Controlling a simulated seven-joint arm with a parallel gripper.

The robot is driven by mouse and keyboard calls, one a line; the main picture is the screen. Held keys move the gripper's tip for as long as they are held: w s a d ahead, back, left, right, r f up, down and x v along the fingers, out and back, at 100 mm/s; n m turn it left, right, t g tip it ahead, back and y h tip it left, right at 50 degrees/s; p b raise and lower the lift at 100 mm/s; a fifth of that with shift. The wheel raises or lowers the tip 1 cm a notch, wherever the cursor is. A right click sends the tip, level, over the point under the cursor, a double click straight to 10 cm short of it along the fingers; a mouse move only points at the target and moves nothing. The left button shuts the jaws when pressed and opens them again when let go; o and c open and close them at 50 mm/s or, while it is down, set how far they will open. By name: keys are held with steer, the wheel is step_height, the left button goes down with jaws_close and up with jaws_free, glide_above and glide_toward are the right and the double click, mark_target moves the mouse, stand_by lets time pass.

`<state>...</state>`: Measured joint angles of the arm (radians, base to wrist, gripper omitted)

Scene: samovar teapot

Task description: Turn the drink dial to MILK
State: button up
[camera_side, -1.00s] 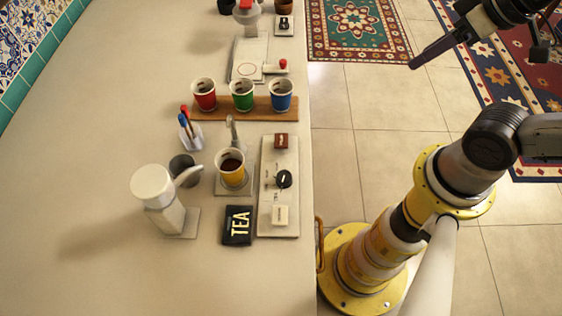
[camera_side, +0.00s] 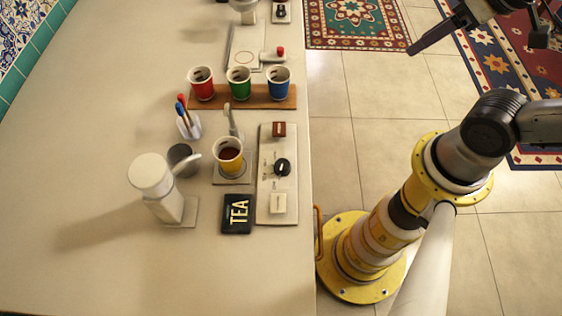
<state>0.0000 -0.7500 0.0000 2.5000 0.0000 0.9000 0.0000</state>
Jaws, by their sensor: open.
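The drink dial (camera_side: 282,167) is a round black knob on a pale upright-running panel (camera_side: 265,208) near the counter's right edge. A brown block (camera_side: 279,129) sits at the panel's far end and a cream block (camera_side: 278,203) at its near end. The panel markings are too small to read, so I cannot tell which drink the dial points at. My gripper (camera_side: 474,47) is at the upper right, over the floor, well away from the dial and touching nothing. It is open and empty, partly cut off by the frame's top.
Left of the panel stand a yellow cup of dark drink (camera_side: 229,156), a black TEA sign (camera_side: 238,213) and a white-topped pot (camera_side: 152,178). Red (camera_side: 201,86), green (camera_side: 239,86) and blue (camera_side: 279,85) cups stand on a wooden board (camera_side: 222,104). The counter's left side is clear.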

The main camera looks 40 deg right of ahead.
stand_by(0.4)
steer(key=o, duration=0.4)
steer(key=shift+n, duration=0.3)
steer(key=w+a+r+n, duration=0.2)
steer(key=w+n, duration=0.3)
steer(key=n, duration=0.3)
steer(key=n+g, duration=0.6)
steer(key=n, duration=0.8)
glide_above(282, 164)
step_height(282, 164, down, 13)
step_height(282, 164, down, 14)
steer(key=shift+r, duration=0.1)
